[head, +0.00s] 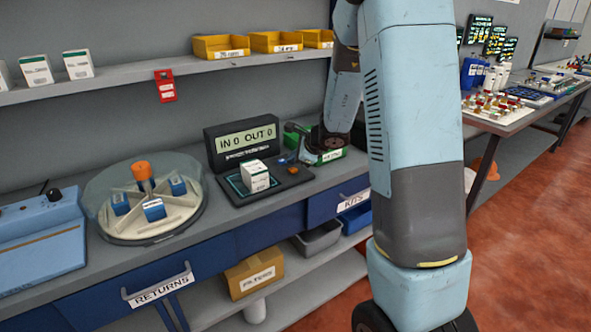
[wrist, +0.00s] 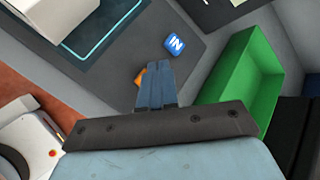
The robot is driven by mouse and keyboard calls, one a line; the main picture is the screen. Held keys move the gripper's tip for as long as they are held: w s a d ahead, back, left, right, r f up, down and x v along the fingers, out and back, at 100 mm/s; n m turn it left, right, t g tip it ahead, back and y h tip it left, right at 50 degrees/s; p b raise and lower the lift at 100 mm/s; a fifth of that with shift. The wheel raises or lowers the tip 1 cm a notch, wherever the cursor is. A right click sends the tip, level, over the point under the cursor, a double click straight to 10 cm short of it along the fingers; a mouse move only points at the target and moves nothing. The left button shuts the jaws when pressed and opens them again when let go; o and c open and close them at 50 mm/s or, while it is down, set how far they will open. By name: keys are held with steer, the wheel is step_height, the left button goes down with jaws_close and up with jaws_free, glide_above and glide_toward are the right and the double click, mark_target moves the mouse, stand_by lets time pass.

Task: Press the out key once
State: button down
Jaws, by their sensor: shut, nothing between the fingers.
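The dispenser's dark display (head: 246,143) reads IN 0 OUT 0 in the head view. A white box (head: 256,175) with a green top stands on the outlined pad in front of it. In the wrist view, the blue IN key (wrist: 175,46) shows just beyond my fingertips, to the right. An orange key (wrist: 138,77) is mostly hidden behind my fingers; its label cannot be read. My gripper (wrist: 157,70) is shut and empty, its fingers over or close to the orange key. I cannot tell whether they touch it.
A green bin (wrist: 240,88) stands close to the right of my fingers in the wrist view. A round carousel (head: 150,205) with blue boxes and an orange knob is left of the dispenser. A shelf (head: 130,87) with yellow bins (head: 220,47) runs above the bench.

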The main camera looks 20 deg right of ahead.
mark_target(295, 171)
steer(key=shift+s+f, duration=0.15)
steer(key=shift+f, duration=0.2)
stand_by(0.7)
steer(key=shift+f, duration=0.5)
stand_by(0.8)
steer(key=shift+r, duration=0.95)
steer(key=shift+r, duration=0.1)
steer(key=shift+r, duration=2.4)
